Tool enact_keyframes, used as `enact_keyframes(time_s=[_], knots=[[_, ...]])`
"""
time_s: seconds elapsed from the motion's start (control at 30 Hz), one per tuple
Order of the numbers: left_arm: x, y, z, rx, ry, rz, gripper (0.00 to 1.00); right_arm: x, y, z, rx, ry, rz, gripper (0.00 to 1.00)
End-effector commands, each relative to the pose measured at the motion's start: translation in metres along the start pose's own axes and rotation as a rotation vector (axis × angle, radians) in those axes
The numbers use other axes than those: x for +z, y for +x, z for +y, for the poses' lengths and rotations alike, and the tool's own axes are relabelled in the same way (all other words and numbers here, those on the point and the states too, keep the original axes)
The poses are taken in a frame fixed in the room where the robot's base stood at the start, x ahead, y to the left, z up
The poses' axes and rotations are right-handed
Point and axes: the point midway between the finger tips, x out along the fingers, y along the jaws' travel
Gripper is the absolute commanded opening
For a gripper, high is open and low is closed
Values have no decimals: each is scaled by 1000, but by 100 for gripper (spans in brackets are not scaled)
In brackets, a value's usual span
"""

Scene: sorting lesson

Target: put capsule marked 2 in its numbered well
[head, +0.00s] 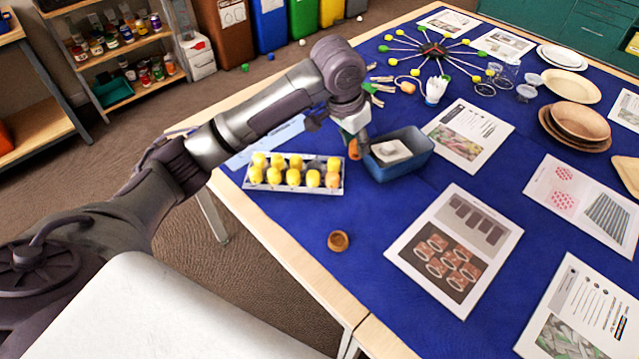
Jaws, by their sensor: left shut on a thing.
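My left gripper (355,140) is over the table, between the white well tray and the blue bin. It is shut on a small orange capsule (354,151), held by the bin's left side; no number is readable on it. The white tray (247,184) lies on the blue cloth to the left of and below the gripper. Several yellow and orange-yellow rounded pieces (274,177) stand in its wells. Well numbers are too small to read. My right gripper is not in view.
The blue bin (405,168) holds a whitish object (391,151) and stands close to the gripper. A small brown wooden piece (338,241) lies in front of the tray. Printed sheets (455,248) and wooden plates (580,121) cover the right. Blue cloth around the brown piece is clear.

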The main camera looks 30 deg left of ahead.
Motion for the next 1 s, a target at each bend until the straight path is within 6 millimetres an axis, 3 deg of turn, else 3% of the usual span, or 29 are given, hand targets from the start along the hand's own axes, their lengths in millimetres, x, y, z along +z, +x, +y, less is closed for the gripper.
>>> enact_keyframes(time_s=[0.03,0.27,0.7,1.0], knots=[[-1,11,-2,4,14,2,26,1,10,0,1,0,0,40],[0,25,-16,9,44,2,26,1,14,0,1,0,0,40],[43,67,-100,8,43,2,26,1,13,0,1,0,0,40],[53,82,-116,11,47,3,26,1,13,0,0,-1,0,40]])
